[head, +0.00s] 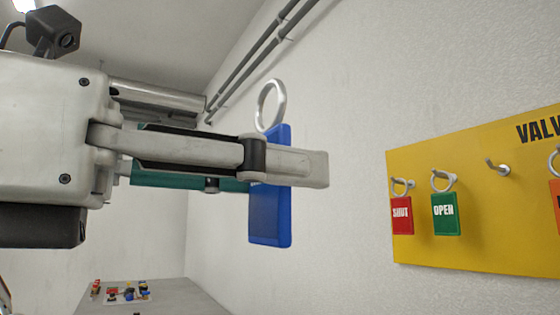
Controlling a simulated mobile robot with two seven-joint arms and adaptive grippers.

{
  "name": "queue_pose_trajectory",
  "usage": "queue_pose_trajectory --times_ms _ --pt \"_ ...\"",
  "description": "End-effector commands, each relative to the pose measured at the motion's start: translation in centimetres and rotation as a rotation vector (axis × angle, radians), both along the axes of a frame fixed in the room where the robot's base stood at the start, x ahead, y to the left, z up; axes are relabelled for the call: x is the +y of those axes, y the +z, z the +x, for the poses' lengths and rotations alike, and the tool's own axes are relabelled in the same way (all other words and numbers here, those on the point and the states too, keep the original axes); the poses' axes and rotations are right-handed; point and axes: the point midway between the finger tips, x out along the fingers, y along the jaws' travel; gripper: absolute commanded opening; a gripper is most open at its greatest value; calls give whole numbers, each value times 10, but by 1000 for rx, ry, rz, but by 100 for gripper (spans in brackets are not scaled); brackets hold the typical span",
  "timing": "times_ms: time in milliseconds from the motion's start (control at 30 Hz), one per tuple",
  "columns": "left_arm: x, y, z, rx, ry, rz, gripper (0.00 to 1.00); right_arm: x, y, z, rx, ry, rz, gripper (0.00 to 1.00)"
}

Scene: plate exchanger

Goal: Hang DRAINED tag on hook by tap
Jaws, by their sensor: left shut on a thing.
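My left gripper (295,172) comes in from the left and is shut on a blue tag (270,226). The tag hangs upright in the air between its fingers, with a pale ring (261,103) standing above the top edge. The near finger covers the middle of the tag, and no lettering shows on the part I see, so I cannot read DRAINED on it. No tap and no hook beside a tap can be made out. My right gripper is not in view.
A yellow board (475,250) on the right wall carries a red SHUT tag (401,216), a green OPEN tag (445,214) and a bare hook (498,167). A grey surface (190,297) with small coloured items lies low at left. Pipes (262,45) run along the upper wall.

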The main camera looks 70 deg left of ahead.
Motion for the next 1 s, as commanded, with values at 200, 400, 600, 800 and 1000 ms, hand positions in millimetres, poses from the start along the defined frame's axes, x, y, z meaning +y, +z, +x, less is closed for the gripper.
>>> queue_pose_trajectory --times_ms 200,400,600,800,1000 --pt "0 0 0 0 0 1 15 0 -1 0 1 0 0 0" --pt "1 -1 4 1 0 1 15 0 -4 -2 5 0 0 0" --pt "2 0 9 1 0 1 15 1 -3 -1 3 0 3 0" --pt "3 0 15 1 0 0 15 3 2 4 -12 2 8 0" --pt "4 0 20 1 0 0 15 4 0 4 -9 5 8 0"
